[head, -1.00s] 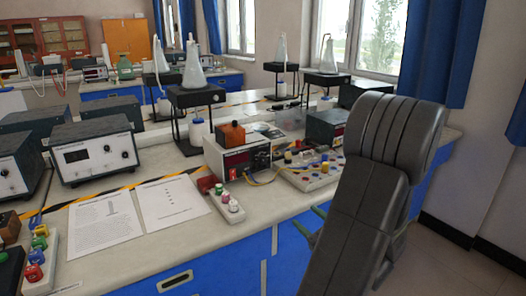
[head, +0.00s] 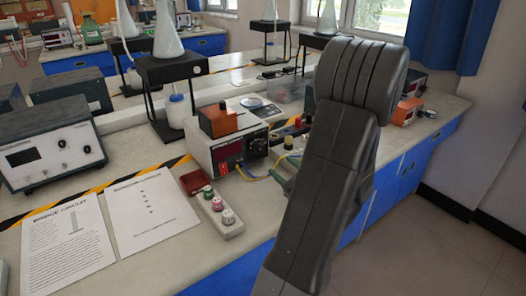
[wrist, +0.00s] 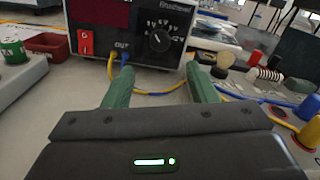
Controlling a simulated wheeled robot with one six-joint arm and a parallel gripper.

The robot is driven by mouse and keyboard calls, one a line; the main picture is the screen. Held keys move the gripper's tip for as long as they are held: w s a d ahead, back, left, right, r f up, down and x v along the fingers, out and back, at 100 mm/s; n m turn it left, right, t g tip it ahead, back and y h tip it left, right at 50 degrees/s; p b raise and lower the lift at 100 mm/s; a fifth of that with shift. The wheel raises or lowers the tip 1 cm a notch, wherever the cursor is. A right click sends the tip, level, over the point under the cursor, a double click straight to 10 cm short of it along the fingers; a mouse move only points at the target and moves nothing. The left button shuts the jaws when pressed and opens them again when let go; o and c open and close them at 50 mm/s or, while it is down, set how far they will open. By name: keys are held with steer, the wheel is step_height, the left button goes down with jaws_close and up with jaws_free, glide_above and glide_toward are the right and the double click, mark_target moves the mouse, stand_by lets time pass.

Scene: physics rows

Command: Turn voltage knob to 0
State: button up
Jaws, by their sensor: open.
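The power supply (head: 203,155) is a white box with a dark display and a red switch, standing on the bench in the head view. In the wrist view its front panel (wrist: 125,42) faces me. The black voltage knob (wrist: 160,40) sits on the panel's right side, inside a white-numbered dial; its exact setting is too small to read. My gripper (wrist: 161,70) is open, its two green fingers apart, one on each side below the knob and short of it. In the head view my arm partly hides the gripper.
A terminal board (wrist: 285,105) with coloured posts lies at the right. A strip with coloured knobs (head: 219,208) lies at the left.

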mark_target(262, 152)
steer(key=x, duration=1)
steer(key=shift+w+a, duration=0.1)
steer(key=shift+w, duration=0.1)
steer(key=c, duration=1)
steer(key=shift+o, duration=0.2)
steer(key=shift+f+b, duration=0.15)
steer(key=shift+b, duration=0.15)
